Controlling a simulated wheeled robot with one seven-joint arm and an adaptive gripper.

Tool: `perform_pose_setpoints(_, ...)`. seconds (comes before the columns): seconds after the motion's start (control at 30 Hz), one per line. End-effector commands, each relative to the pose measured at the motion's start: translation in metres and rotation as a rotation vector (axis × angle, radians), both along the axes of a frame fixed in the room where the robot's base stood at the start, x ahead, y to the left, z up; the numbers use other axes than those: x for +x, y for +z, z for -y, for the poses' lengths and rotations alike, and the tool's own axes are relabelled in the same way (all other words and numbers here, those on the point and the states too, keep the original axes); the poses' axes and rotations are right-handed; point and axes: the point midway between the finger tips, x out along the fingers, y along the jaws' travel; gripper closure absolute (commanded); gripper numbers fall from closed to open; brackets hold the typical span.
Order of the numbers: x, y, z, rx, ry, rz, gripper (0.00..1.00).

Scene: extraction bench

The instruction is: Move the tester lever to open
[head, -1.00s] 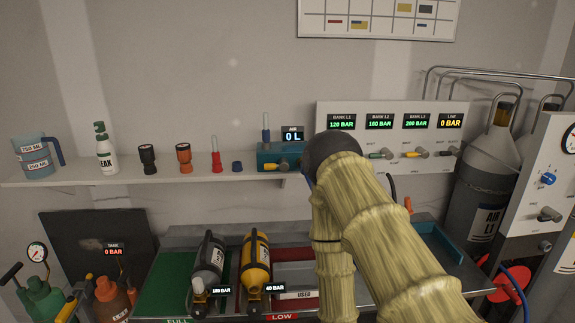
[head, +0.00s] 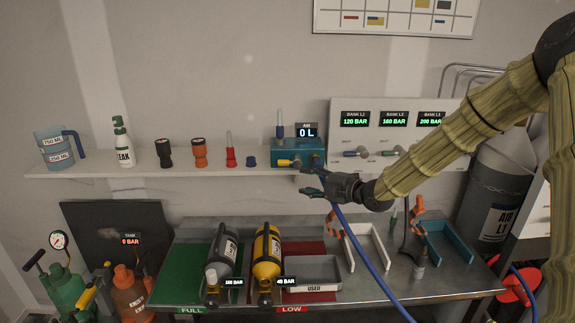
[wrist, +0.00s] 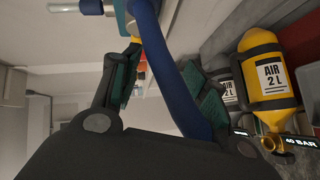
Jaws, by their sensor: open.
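The tester is a teal box (head: 312,150) on the wall shelf in the head view, with a display reading AIR 0 L. Its yellow-tipped lever (head: 286,163) points left from the front of the box. My gripper (head: 306,182) is open and empty, just below and in front of the tester, with its fingers pointing left. It appears apart from the lever, though the exact depth gap is hard to tell. In the wrist view, both fingers show with teal pads, a blue hose crosses between them, and a small yellow piece, perhaps the lever tip, shows beyond the left finger.
The shelf (head: 100,172) also holds a jug (head: 55,150), a leak bottle (head: 122,143) and torches. A valve panel (head: 345,135) stands right of the tester. Below are grey (head: 222,255) and yellow (head: 266,250) cylinders on the bench.

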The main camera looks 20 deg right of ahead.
Motion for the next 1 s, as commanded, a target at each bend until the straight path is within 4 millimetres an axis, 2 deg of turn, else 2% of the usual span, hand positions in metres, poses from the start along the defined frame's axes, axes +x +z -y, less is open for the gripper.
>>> perform_pose_setpoints(0.03,0.003,0.014,0.005,-0.021,0.008,0.037,0.56)
perform_pose_setpoints(0.1,0.005,0.026,0.010,-0.047,0.018,0.074,0.56)
perform_pose_setpoints(0.23,0.009,0.034,0.012,-0.069,0.026,0.101,0.56)
perform_pose_setpoints(0.47,0.024,0.033,0.003,-0.069,0.027,0.102,0.56)
perform_pose_setpoints(1.0,0.075,0.024,-0.026,-0.068,0.026,0.097,0.56)
